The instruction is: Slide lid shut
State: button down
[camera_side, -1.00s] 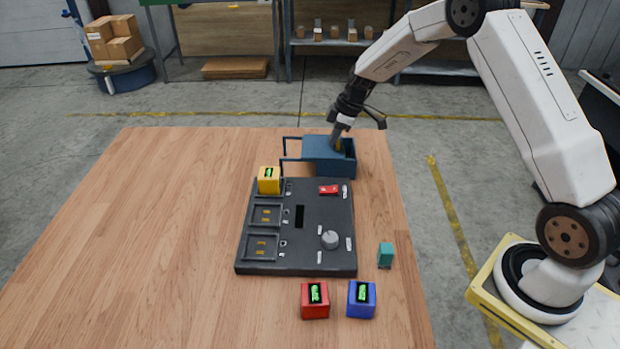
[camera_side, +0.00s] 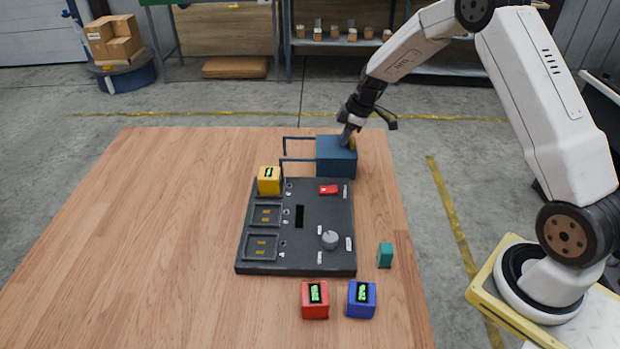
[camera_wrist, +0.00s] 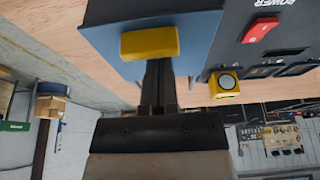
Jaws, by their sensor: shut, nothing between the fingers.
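The blue box (camera_side: 336,168) stands at the far end of the table, behind the dark panel. Its blue lid (camera_side: 331,146) lies over the top, and no opening shows in the side view. The lid also fills the upper middle of the wrist view (camera_wrist: 112,42). A yellow handle (camera_wrist: 150,42) stands on the lid; in the side view it is partly behind my gripper (camera_side: 345,141). My gripper is shut and empty. Its fingertips (camera_wrist: 158,66) are at the handle's left side in the side view; I cannot tell if they touch it.
Two thin rails (camera_side: 298,159) stick out left of the box. The dark panel (camera_side: 325,262) carries a yellow cube (camera_side: 269,182), a red switch (camera_side: 328,189) and a knob (camera_side: 330,240). Red (camera_side: 315,305), blue (camera_side: 361,305) and teal (camera_side: 385,256) blocks stand nearby. The table's left is clear.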

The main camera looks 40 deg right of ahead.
aim_at(346, 149)
jog(key=shift+w+a+r, duration=0.2)
jog(key=shift+w+a, duration=0.25)
jog(key=shift+w, duration=0.05)
jog(key=shift+w+a+r, duration=0.15)
jog(key=shift+w+a, duration=0.3)
jog(key=shift+w, duration=0.05)
jog(key=v, duration=0.9)
jog(key=shift+s+r, duration=0.2)
jog(key=s+a+f+m+h, duration=0.1)
jog(key=s+a+m, duration=0.3)
jog(key=s+a, duration=0.3)
jog(key=s+a+f+m+h, duration=0.1)
jog(key=s+a+m, duration=0.4)
jog(key=s, duration=1.1)
jog(key=shift+s+a+f+h, duration=0.2)
jog(key=shift+a+f+h, duration=0.1)
jog(key=shift+a+f, duration=0.45)
jog(key=shift+a+r, duration=0.1)
